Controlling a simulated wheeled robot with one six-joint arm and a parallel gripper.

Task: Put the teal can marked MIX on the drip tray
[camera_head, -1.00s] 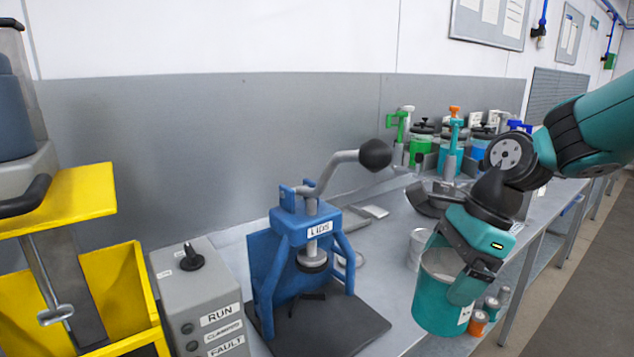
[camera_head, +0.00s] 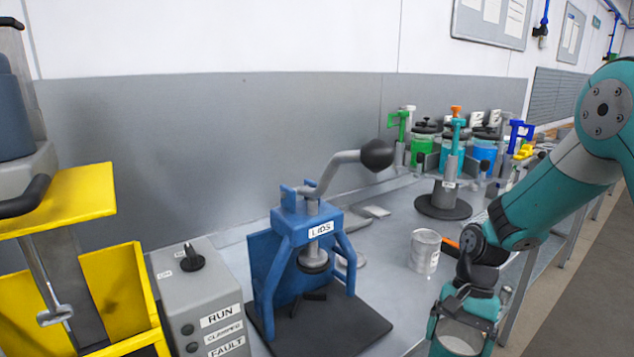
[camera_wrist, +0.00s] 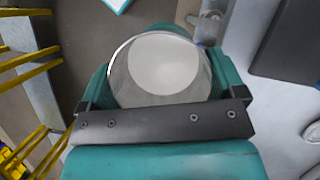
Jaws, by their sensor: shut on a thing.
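The teal can (camera_head: 456,347) is held in my gripper (camera_head: 466,318) at the bottom right of the head view, cut off by the lower edge. Its MIX mark is not visible now. In the wrist view the can's round rim and pale inside (camera_wrist: 165,65) show between the two teal fingers of my gripper (camera_wrist: 165,92), which are shut on its sides. The can is in front of the bench edge. I cannot make out a drip tray for certain in either view.
A blue LIDS press (camera_head: 305,225) with a long lever stands on the bench, beside a grey RUN/FAULT control box (camera_head: 205,300) and yellow machine (camera_head: 120,290). A pale metal can (camera_head: 424,252) stands near the bench edge. A carousel with coloured jars (camera_head: 450,165) is behind.

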